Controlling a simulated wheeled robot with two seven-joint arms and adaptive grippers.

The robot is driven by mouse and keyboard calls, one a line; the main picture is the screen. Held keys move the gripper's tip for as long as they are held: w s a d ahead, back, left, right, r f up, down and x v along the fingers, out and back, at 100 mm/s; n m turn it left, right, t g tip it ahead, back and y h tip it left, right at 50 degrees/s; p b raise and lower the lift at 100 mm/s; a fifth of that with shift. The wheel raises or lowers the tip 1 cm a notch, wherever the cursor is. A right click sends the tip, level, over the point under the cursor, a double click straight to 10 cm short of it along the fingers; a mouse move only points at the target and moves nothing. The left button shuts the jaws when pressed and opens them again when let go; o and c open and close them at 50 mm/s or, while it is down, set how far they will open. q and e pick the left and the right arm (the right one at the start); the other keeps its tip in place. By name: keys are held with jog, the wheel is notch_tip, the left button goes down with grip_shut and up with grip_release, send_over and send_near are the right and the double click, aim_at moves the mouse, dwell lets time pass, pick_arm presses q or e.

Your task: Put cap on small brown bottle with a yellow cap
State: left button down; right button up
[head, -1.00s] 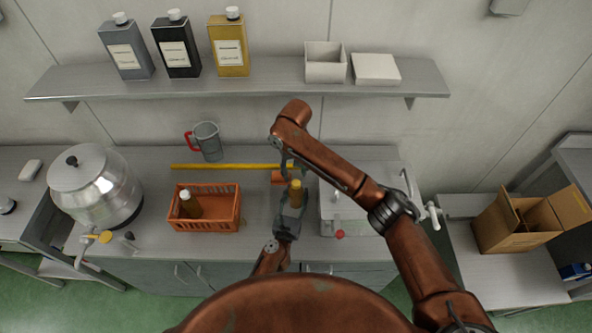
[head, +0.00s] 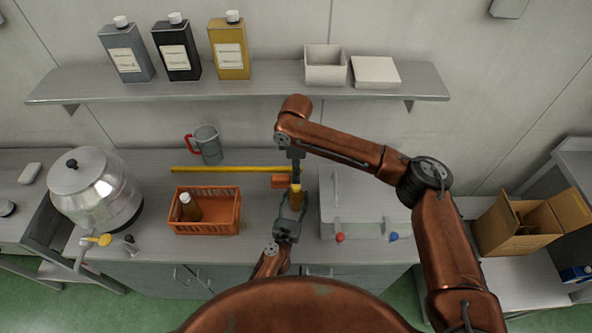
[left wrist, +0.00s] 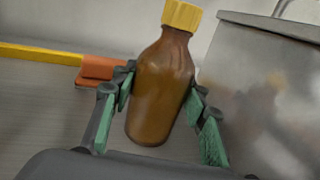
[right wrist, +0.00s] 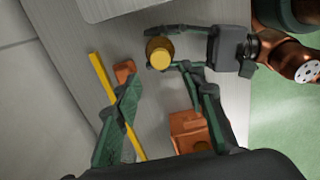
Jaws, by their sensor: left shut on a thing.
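The small brown bottle (left wrist: 160,95) stands nearly upright in my left gripper (left wrist: 165,92), which is shut on its body. The yellow cap (left wrist: 181,14) sits on top of the bottle's neck; I cannot tell how tightly it is seated. The cap also shows in the right wrist view (right wrist: 159,53) and the head view (head: 296,189). My right gripper (right wrist: 158,78) is open and empty, pointing down over the bottle. Its fingertips lie close to the cap, one on each side in the right wrist view; I see no clear contact.
An orange crate (head: 207,230) at left holds another brown bottle (head: 190,207) with a pale top. A yellow stick (head: 230,169) with an orange block (head: 281,182) lies behind my left gripper. A grey jug (head: 208,144), steel urn (head: 95,190) and metal box (head: 360,205) stand around.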

jog(key=shift+f, duration=0.1)
jog(key=shift+f, duration=3.9)
grip_shut()
jog(key=shift+o, duration=0.9)
grip_release()
notch_tip(320, 180, up, 12)
